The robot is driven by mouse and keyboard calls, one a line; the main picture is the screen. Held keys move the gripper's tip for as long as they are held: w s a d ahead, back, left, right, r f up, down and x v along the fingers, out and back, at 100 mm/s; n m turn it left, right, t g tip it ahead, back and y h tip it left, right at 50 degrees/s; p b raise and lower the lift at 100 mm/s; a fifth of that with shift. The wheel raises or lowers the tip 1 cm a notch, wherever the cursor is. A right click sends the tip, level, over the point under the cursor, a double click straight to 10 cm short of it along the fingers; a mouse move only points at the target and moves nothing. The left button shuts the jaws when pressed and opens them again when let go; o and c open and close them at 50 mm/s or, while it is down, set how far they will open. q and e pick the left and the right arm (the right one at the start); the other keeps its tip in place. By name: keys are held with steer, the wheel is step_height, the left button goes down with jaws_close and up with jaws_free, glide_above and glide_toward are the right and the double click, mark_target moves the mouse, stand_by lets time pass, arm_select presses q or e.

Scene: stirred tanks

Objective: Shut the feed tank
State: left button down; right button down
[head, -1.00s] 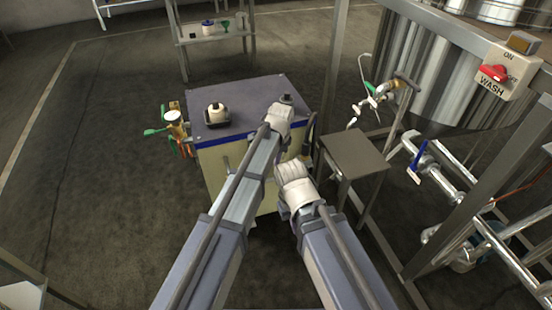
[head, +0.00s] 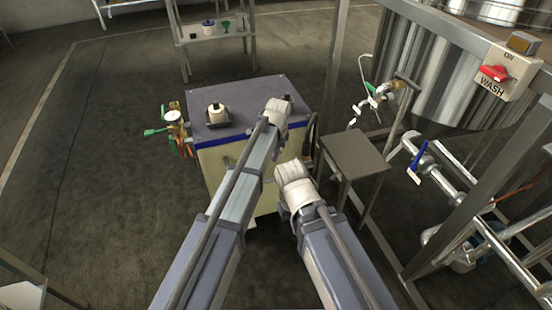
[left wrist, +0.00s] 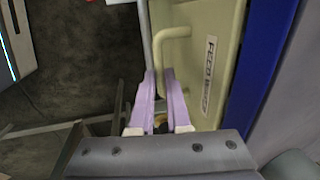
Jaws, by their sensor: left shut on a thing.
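The feed tank shows in the head view as a cream box (head: 213,165) with a blue band and a grey-purple top. In the left wrist view its cream panel (left wrist: 215,60) carries a label (left wrist: 209,75) that seems to begin with "Feed". A curved cream handle (left wrist: 172,34) stands out from the panel. My left gripper (left wrist: 159,80) has its purple fingers shut on the end of this handle. In the head view my left arm hides its fingers. My right arm reaches in from the lower right, its fingers hidden behind its wrist.
A white-topped item in a dark tray (head: 217,115) rests on the box's top. Valves with a gauge (head: 173,117) stick out at its left. A small grey table (head: 354,153) stands close on the right, before pipework (head: 440,170). Floor on the left is clear.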

arm_select(q)
steer(key=shift+w+a, duration=0.1)
steer(key=shift+w, duration=0.3)
steer(key=c, duration=0.9)
jaws_free()
steer(key=shift+s, duration=0.1)
steer(key=r+p, duration=0.2)
steer(key=s+r+p, duration=0.1)
steer(key=r+p, duration=0.4)
steer(key=shift+s+d+r+p, duration=0.2)
steer(key=shift+d+r+p, duration=0.05)
steer(key=shift+r+p, duration=0.1)
